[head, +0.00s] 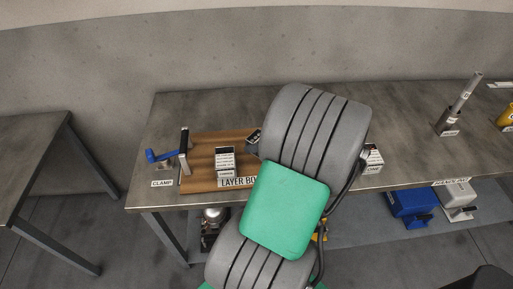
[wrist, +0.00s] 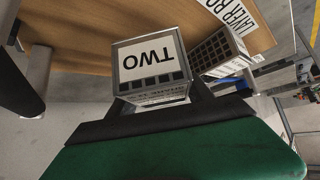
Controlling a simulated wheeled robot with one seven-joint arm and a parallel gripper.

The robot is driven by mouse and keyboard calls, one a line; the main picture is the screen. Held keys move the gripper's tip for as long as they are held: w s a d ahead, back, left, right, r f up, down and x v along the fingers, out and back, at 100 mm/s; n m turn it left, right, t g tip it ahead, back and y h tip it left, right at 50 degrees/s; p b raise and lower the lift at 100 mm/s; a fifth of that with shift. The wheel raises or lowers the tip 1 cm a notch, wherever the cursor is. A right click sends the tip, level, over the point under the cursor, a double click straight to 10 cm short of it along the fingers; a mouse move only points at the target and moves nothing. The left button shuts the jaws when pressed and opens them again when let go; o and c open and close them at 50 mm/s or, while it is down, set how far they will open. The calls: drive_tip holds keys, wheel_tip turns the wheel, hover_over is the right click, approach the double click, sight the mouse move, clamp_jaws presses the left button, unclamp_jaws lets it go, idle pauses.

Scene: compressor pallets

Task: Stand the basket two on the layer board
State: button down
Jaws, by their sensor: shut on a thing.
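In the wrist view, my gripper (wrist: 160,106) is shut on basket two (wrist: 150,66), a small grey box with a white TWO label reading upside down. Brown layer board (wrist: 110,18) lies beyond it; I cannot tell whether the basket touches it. In the head view, the layer board (head: 201,145) lies on the bench behind its name label. A dark-and-white piece, probably basket two (head: 254,136), shows over the board beside my arm, which hides my gripper there.
Another grey basket (head: 225,161) stands on the board, close beside basket two in the wrist view (wrist: 219,52). A clamp (head: 184,150) with a blue handle stands at the board's left edge. A labelled box (head: 373,157) stands right of my arm.

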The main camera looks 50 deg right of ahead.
drive_tip(key=f, duration=0.3)
drive_tip(key=shift+w+f+p, duration=0.3)
drive_tip(key=shift+w+f, duration=0.05)
drive_tip(key=shift+w, duration=0.05)
drive_tip(key=shift+f, duration=0.1)
drive_tip(key=shift+f, duration=0.2)
drive_tip(key=shift+c, duration=2.1)
unclamp_jaws()
drive_tip(key=shift+r, duration=0.1)
